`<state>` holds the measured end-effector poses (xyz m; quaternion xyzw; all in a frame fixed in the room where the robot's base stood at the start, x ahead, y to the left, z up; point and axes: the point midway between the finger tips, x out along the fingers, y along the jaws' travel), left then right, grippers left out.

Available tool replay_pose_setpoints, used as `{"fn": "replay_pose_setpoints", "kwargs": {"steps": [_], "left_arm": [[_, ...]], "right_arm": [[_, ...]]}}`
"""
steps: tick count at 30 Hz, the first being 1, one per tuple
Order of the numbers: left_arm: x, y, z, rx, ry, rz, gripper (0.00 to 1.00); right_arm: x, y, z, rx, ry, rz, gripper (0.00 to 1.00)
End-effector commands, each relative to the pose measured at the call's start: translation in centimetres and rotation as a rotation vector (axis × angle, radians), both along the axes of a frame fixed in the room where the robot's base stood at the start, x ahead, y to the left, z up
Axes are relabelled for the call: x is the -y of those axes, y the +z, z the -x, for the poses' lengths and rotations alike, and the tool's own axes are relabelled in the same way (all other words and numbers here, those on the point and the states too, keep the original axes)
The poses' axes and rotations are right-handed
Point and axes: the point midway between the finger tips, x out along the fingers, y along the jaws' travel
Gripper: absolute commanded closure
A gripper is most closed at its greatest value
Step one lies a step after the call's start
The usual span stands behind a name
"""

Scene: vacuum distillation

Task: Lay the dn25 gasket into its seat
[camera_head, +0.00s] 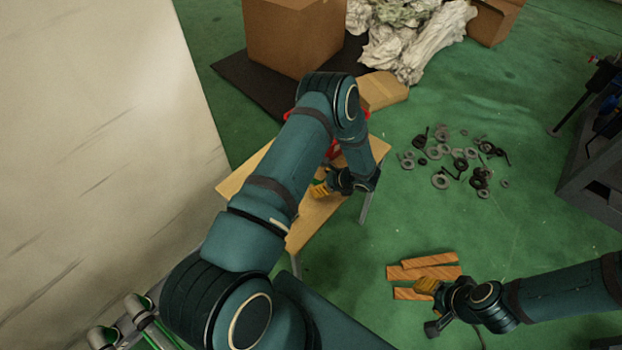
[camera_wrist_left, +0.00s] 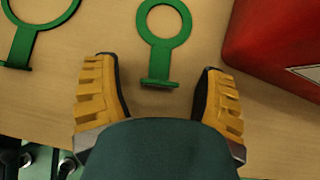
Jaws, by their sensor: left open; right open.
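Two green flat rings with tabs lie on the wooden table in the left wrist view. The smaller green ring gasket (camera_wrist_left: 160,60) has its tab between and just ahead of my left fingers. The larger green ring gasket (camera_wrist_left: 21,48) lies to the left, cut off by the picture edge. I cannot read which is dn25. My left gripper (camera_wrist_left: 158,72) is open and empty over the table; in the head view it (camera_head: 320,188) is partly covered by my arm. My right gripper (camera_head: 427,287) is open and empty above the floor. I cannot make out the seat.
A red box (camera_wrist_left: 282,42) stands right of the smaller ring. The wooden table (camera_head: 240,187) is mostly covered by my left arm. Orange wood planks (camera_head: 431,260) lie on the floor near my right gripper. Metal rings and bolts (camera_head: 440,181) are scattered on the green floor.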

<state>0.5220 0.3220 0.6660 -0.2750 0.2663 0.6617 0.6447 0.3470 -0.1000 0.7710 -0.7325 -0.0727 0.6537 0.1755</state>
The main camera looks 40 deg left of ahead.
Motion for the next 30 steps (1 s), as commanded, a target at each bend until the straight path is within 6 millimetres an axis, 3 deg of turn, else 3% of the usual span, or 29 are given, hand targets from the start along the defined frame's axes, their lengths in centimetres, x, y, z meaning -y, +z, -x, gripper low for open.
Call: {"fn": "replay_pose_setpoints", "kwargs": {"steps": [2, 6, 7, 20, 30], "left_arm": [[0.0, 0.0, 0.0, 0.0, 0.0, 0.0, 0.35], [0.0, 0.0, 0.0, -0.001, 0.001, 0.0, 0.84], [0.0, 0.0, 0.0, -0.001, 0.001, 0.0, 0.89], [0.0, 0.4, 0.0, 0.0, 0.0, -0.001, 0.9], [0.0, 6.4, -0.1, 0.003, -0.001, -0.002, 0.9]], "right_arm": [[0.0, 0.0, 0.0, 0.0, 0.0, 0.0, 0.53], [0.0, 0.0, 0.0, 0.0, 0.0, 0.0, 0.53], [0.0, 0.0, 0.0, 0.0, 0.0, 0.0, 0.53], [0.0, 0.1, 0.0, 0.001, 0.0, 0.0, 0.53], [0.1, 1.1, -0.3, 0.006, -0.006, 0.002, 0.53]]}}
